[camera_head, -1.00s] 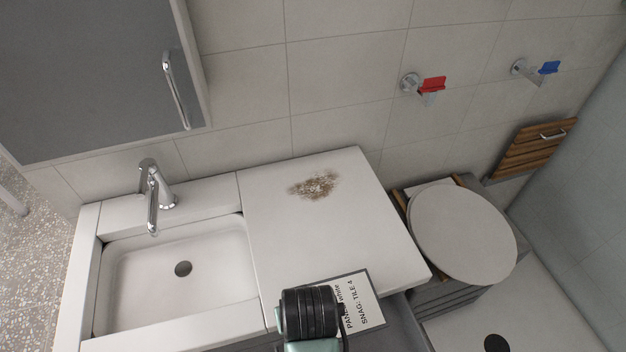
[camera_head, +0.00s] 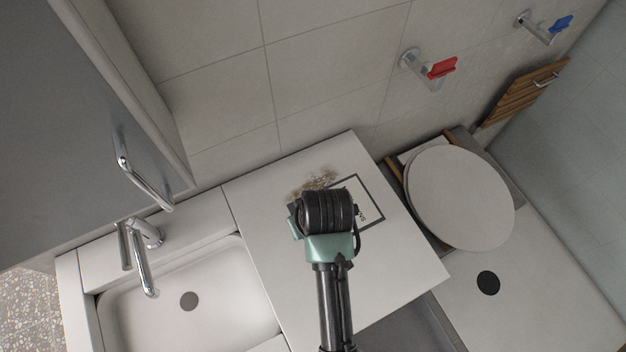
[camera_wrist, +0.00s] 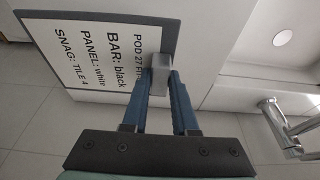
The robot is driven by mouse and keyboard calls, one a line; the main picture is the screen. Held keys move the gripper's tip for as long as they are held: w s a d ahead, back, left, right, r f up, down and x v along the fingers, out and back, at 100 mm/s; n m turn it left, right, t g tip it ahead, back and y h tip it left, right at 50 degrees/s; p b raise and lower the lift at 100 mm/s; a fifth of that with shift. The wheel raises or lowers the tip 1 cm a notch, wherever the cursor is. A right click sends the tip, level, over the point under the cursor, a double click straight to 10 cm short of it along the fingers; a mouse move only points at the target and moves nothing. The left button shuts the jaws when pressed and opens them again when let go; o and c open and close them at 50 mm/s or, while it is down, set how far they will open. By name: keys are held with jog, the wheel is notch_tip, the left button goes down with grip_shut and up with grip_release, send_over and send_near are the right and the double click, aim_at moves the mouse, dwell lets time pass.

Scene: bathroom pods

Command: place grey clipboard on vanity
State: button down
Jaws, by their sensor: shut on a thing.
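The grey clipboard (camera_head: 367,204) shows partly beside my wrist in the head view, above the vanity's flat top. It holds a white sheet with black print. In the wrist view the clipboard (camera_wrist: 100,45) lies at upper left, and my gripper (camera_wrist: 161,78) is shut on the small grey block at its edge. My wrist hides the fingertips in the head view. The vanity (camera_head: 395,270) has a white flat top right of its basin. I cannot tell whether the clipboard touches the top.
A brown stain (camera_head: 318,180) marks the vanity top near the wall. The basin (camera_head: 215,305) and chrome tap (camera_head: 140,245) are on the left. A grey cabinet with a handle (camera_head: 145,185) overhangs there. The vanity top's right front part is clear.

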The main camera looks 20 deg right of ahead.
notch_tip(320, 180, down, 7)
jog(key=shift+r, duration=0.2)
jog(key=shift+f, duration=0.1)
jog(key=c, duration=0.7)
grip_release()
jog(key=v, duration=1.2)
jog(key=shift+a, duration=0.1)
